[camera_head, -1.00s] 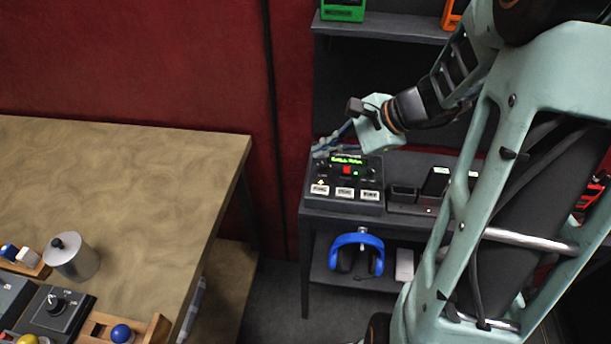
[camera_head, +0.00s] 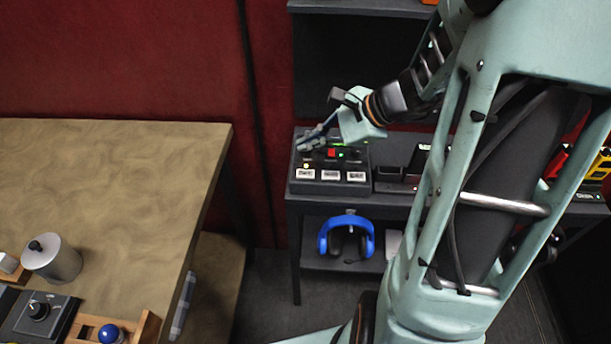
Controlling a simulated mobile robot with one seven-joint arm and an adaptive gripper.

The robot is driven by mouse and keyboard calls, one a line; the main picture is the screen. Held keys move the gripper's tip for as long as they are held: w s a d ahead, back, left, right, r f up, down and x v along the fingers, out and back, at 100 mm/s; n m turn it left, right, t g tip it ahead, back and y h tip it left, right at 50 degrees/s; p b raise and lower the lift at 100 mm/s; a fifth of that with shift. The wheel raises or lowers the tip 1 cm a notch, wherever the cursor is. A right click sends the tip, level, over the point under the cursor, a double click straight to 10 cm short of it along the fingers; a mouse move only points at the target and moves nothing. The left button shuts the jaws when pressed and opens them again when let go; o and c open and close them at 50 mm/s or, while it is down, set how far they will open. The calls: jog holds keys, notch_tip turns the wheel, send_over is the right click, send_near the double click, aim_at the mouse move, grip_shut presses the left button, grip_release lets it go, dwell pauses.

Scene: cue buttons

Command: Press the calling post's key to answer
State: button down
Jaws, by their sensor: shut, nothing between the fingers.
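A dark console (camera_head: 330,187) stands on the shelf unit. It has three white keys in a front row: left (camera_head: 305,174), middle (camera_head: 331,176) and right (camera_head: 356,177). A small yellow light (camera_head: 306,165) shows just above the left key. A red square (camera_head: 331,153) and a small green light (camera_head: 341,155) sit higher on the panel. The green display is mostly covered by my gripper. The key labels are too small to read. My gripper (camera_head: 305,145) is shut and empty, its tips over the panel's upper left, behind the left key. Whether it touches the panel, I cannot tell.
Blue headphones (camera_head: 346,236) hang below the console. A dark holder (camera_head: 390,175) stands right of it. The wooden table (camera_head: 120,190) at left carries a grey canister (camera_head: 52,258), a dark knob box (camera_head: 38,316) and a wooden tray with a blue ball (camera_head: 110,333).

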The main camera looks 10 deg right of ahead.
aim_at(308, 174)
notch_tip(308, 174, down, 7)
jog(key=b, duration=0.4)
jog(key=shift+r+b, duration=0.2)
jog(key=shift+b, duration=0.2)
dwell(0.9)
jog(key=shift+f+b, duration=0.35)
jog(key=shift+b, duration=0.15)
jog(key=shift+f+b, duration=0.45)
dwell(0.4)
jog(key=shift+r, duration=0.1)
jog(key=shift+r+p, duration=0.6)
jog(key=shift+r, duration=0.15)
notch_tip(308, 174, up, 5)
jog(key=p, duration=0.4)
